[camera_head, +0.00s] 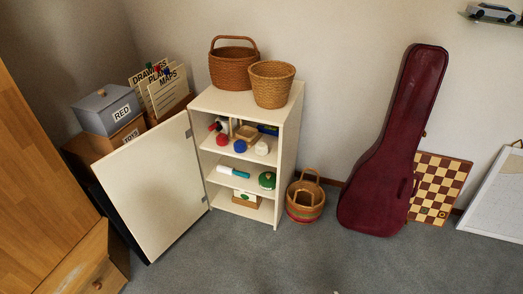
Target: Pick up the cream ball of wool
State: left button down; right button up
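The cream ball of wool (262,148) sits on the upper shelf of an open white cabinet (279,192), near the shelf's front right. A blue ball (240,146) and a red ball (222,139) lie in a row to its left. A small wooden box-like item (246,132) stands behind the balls, with a dark blue item (268,129) behind the cream ball. Neither of my grippers is in view.
The cabinet door (150,187) stands open to the left. Two wicker baskets, one handled (233,68) and one plain (271,85), sit on top. A striped basket (305,201) and a dark red instrument case (383,170) stand to the right. Carpet in front is clear.

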aim_at(262, 149)
jog(key=i+l+u, duration=0.1)
jog(key=i, duration=0.3)
jog(key=i+l+u, duration=0.1)
jog(key=i+l, duration=0.2)
jog(key=i+l+u, duration=0.1)
jog(key=i+l, duration=0.6)
jog(key=l, duration=0.2)
jog(key=i+l+u, duration=0.1)
jog(key=l, duration=0.2)
jog(key=i+l, duration=0.1)
jog(key=l, duration=0.15)
jog(key=i+l+u, duration=0.15)
jog(key=l, duration=0.15)
jog(key=k, duration=0.05)
